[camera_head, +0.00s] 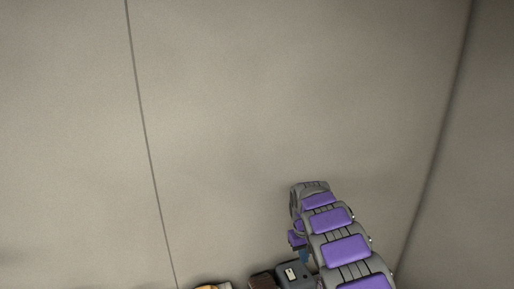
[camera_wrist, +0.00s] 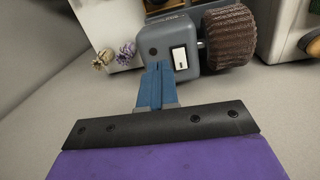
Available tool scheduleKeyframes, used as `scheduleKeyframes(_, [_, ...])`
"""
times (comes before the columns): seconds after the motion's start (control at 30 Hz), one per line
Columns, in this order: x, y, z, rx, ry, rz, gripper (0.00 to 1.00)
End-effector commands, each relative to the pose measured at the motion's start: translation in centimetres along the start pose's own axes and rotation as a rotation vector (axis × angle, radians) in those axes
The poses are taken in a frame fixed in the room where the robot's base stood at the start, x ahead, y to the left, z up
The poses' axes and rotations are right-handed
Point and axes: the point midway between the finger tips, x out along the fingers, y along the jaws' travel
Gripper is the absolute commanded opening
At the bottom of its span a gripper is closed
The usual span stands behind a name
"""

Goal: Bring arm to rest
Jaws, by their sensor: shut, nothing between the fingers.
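My arm shows in the head view as a grey and purple chain of links reaching up from the bottom right and bending down at its end. My gripper (camera_head: 304,258) points down there, partly hidden by the arm. In the wrist view my gripper (camera_wrist: 159,70) shows its blue fingers pressed together, with nothing held. The fingertips appear in front of a grey machine (camera_wrist: 184,38) with a white switch plate; I cannot tell whether they touch it.
A ribbed brown roller (camera_wrist: 229,36) sits on the machine's right side. Small dried flower-like items (camera_wrist: 127,52) lie left, before a white block (camera_wrist: 102,20). A pale object (camera_wrist: 285,28) stands at the right. Plain beige wall (camera_head: 250,100) fills most of the head view.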

Motion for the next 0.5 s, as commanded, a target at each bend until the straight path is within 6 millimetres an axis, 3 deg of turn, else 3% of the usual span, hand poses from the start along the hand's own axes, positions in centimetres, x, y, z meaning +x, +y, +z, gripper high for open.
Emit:
scheduleKeyframes(0.2, [-5.3, 1.8, 5.4, 0.102, -0.03, 0.064, 0.0])
scheduleKeyframes(0.5, [-10.9, 1.7, 14.1, 0.224, -0.057, 0.09, 0.0])
